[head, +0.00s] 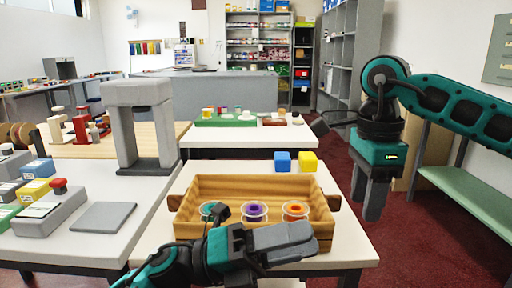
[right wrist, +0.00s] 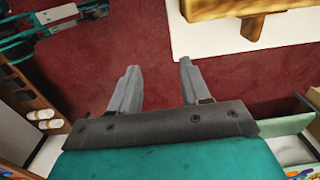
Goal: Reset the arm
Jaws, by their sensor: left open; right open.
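My right arm is raised at the right of the head view. Its gripper (head: 370,200) points down beside the near table's right edge, over the red floor. In the right wrist view the two fingers of this gripper (right wrist: 158,72) stand apart with nothing between them. My left gripper (head: 290,242) is low in front of the wooden tray (head: 205,228), reaching to the right across the tray's front wall. It is open and I see nothing held in it. Its fingers are seen from the side, so the gap is hard to make out.
The tray holds spools with green, purple (head: 255,211) and orange (head: 295,210) centres. A grey press-like frame (head: 133,95) stands left. A green bench (head: 465,190) stands right. Red floor (right wrist: 225,65) is clear below my right gripper.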

